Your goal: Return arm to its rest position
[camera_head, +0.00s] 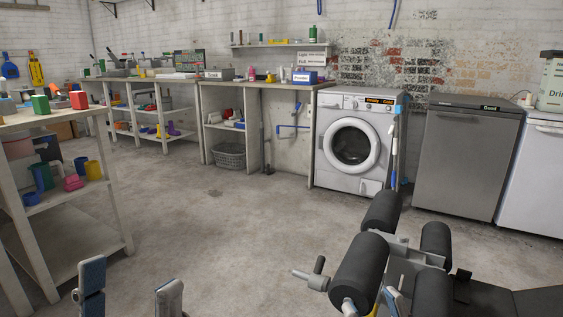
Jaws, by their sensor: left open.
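My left gripper (131,292) shows at the bottom edge, left of the middle. Its two grey-and-blue fingers stand wide apart with bare floor between them, so it is open and empty. The rest of the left arm is out of the picture. A small grey-and-blue piece at the bottom edge, in front of the padded bench, looks like a fingertip of my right gripper (393,302). The rest of it is hidden or cut off, and I cannot tell whether it is open.
A bench with black foam rollers (361,270) fills the lower right. A wooden shelf table (75,262) with cups and blocks stands at the left. A washing machine (353,150) and a grey appliance (465,160) line the back wall. The middle floor is clear.

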